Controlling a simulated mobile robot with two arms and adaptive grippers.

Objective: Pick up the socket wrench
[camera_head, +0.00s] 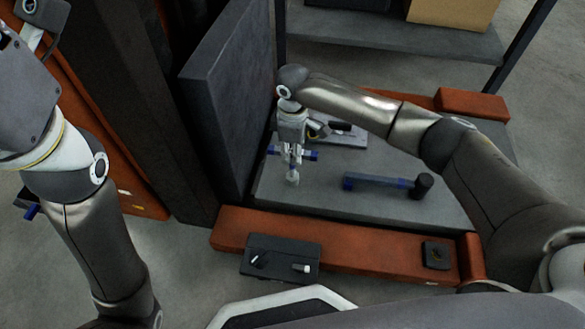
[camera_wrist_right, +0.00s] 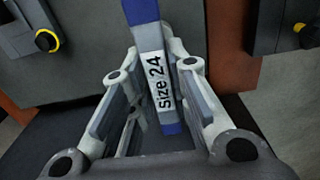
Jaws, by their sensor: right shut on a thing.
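My right gripper (camera_head: 292,178) is over the left part of the grey table top (camera_head: 300,199). It is shut on a socket wrench, whose blue parts (camera_head: 312,155) stick out on both sides of the fingers. In the right wrist view, the wrench (camera_wrist_right: 159,82) lies between the two fingers (camera_wrist_right: 160,105), with a white "size 24" label and blue above and below it. A second blue and grey wrench (camera_head: 378,182) with a black socket at its right end lies on the table top, right of the gripper. My left gripper is out of the head view.
A dark upright panel (camera_head: 228,95) stands close left of the gripper. An orange-red beam (camera_head: 340,243) borders the front. A black box (camera_head: 281,258) with small items and a black square block (camera_head: 436,255) are at the front. A dark cylinder (camera_head: 341,126) is behind the gripper.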

